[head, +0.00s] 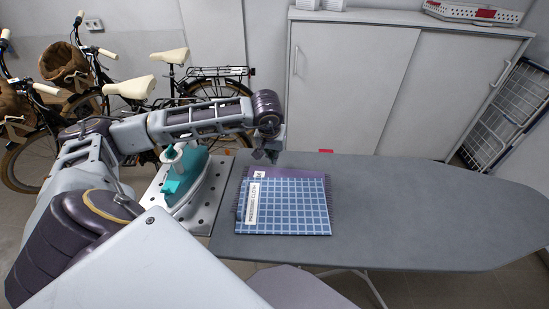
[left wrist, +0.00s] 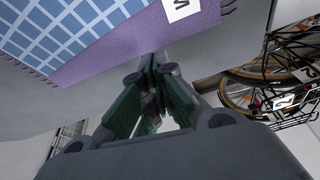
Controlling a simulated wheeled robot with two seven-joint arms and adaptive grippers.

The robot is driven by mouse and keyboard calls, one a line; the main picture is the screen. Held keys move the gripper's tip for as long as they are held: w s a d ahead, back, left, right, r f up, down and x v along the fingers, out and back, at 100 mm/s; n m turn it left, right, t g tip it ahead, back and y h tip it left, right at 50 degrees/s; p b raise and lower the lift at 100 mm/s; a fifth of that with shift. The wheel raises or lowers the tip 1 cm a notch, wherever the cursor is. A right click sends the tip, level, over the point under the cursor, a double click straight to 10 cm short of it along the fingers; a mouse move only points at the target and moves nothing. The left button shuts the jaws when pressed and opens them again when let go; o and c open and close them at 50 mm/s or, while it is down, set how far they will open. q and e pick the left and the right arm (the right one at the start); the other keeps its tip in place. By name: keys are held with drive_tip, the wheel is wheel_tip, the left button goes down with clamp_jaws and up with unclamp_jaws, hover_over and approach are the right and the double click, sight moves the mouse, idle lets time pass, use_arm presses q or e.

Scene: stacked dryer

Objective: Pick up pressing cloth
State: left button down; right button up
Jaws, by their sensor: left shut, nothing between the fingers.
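The pressing cloth (head: 300,211) is a blue cloth with a white grid and a white label reading "PRESSING CLOTH". It lies flat on the left part of the grey ironing board (head: 430,215), over a purple fringed cloth (head: 314,173). My left gripper (head: 264,156) is at the far edge of the purple cloth, beyond the pressing cloth. In the left wrist view my left gripper (left wrist: 157,75) is shut and empty, with its tips by the purple cloth (left wrist: 150,45); the pressing cloth (left wrist: 65,25) shows at upper left. My right gripper is not in view.
A teal and white iron (head: 186,172) stands on the metal rest (head: 204,210) left of the cloths, under my left arm. A white sliding-door cabinet (head: 350,90) stands behind the board. Bicycles (head: 150,85) are at the back left. The board's right half is clear.

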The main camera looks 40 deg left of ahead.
use_arm(q)
drive_tip(key=a+v, duration=0.1)
drive_tip(key=v, duration=0.5)
drive_tip(key=shift+d+r, duration=0.35)
drive_tip(key=shift+d, duration=0.15)
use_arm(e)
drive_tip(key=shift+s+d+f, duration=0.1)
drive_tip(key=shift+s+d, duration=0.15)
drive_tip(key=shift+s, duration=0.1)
use_arm(q)
drive_tip(key=shift+s, duration=0.1)
